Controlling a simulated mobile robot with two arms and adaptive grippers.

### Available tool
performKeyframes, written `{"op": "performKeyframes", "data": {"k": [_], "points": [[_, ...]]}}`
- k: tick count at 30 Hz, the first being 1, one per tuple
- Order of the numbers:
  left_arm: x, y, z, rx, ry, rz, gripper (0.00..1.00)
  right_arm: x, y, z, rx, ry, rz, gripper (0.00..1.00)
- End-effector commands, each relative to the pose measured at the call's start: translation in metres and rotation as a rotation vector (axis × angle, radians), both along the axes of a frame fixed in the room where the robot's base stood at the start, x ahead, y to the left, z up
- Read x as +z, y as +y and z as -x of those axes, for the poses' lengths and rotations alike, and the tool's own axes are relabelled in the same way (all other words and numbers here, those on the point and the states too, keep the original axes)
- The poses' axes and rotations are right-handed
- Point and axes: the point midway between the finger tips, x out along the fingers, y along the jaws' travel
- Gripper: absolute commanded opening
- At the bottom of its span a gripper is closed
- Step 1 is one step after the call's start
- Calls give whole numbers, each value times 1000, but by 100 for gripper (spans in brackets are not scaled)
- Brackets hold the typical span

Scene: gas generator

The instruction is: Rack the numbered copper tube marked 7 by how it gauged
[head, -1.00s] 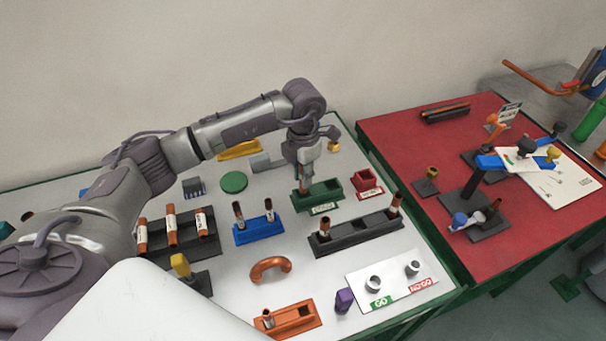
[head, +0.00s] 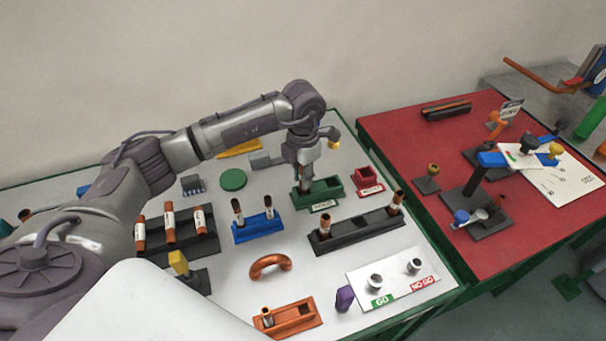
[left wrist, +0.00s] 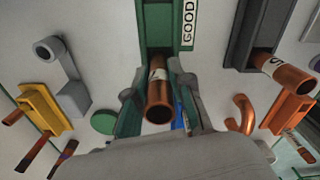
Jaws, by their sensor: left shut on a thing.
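My left gripper (head: 304,178) is down at the left end of the green rack (head: 331,194), shut on a copper tube (left wrist: 158,97). In the left wrist view the tube stands between the two fingers (left wrist: 158,100), its open end facing the camera. A white label band shows on it, but its number is unreadable. The tube's lower end reaches into the green rack, which carries a GOOD label (left wrist: 189,22); whether it touches the slot's floor is hidden. The rack's right slot looks empty. My right gripper is not in view.
A red rack (head: 368,181) stands close right of the green one. A blue rack (head: 258,229) and a long dark rack (head: 352,236) with upright tubes stand in front. The GO/NO-GO gauge plate (head: 396,284) and an orange rack (head: 288,319) are nearer. The red table (head: 440,150) is at right.

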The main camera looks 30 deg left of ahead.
Motion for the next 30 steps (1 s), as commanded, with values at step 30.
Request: {"op": "performKeyframes", "data": {"k": [30], "points": [[-27,0,0,0,0,0,36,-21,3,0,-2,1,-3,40]]}}
